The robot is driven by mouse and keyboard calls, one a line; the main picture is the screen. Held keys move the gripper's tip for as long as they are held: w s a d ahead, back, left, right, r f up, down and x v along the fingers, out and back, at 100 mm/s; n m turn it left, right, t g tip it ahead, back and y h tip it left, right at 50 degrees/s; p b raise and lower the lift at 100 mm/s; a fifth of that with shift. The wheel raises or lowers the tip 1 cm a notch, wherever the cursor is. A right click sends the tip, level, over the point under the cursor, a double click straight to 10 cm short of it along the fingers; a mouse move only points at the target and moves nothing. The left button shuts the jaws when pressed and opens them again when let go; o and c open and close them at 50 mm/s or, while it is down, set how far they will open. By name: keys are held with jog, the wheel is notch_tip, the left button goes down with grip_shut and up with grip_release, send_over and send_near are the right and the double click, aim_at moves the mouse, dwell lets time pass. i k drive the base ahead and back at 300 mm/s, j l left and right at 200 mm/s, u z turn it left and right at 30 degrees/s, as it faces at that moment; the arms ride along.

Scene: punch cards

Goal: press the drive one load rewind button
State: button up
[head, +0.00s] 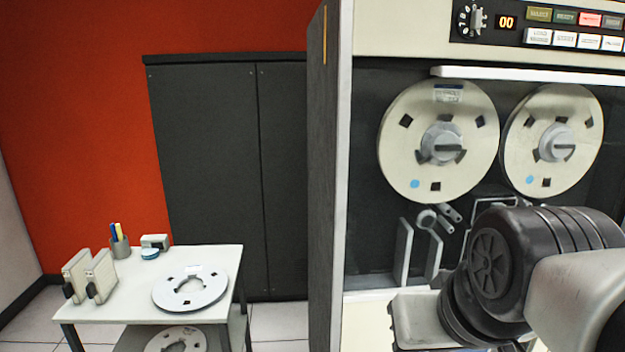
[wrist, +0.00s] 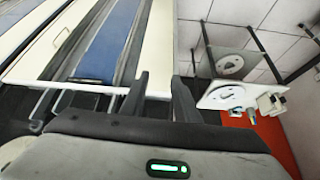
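A tape drive (head: 366,25) fills the right of the head view. Its control panel (head: 488,38) has a dial, a display reading "00" and two rows of buttons. The white button at the left of the lower row seems to be the load rewind button (head: 539,37); its lettering is small. I cannot tell whether this is drive one. My gripper is low in front of the drive, well below the panel; its fingers are not clear in the head view. In the wrist view my gripper (wrist: 160,92) has two dark fingers apart, with nothing between them.
Two tape reels (head: 408,150) (head: 524,150) are on the drive front, below a white ledge (head: 530,74). A white table (head: 120,300) with a loose reel (head: 165,291) stands at the left. A dark cabinet (head: 205,150) stands behind. The space before the panel looks clear.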

aim_at(531, 36)
jog(key=z, duration=0.8)
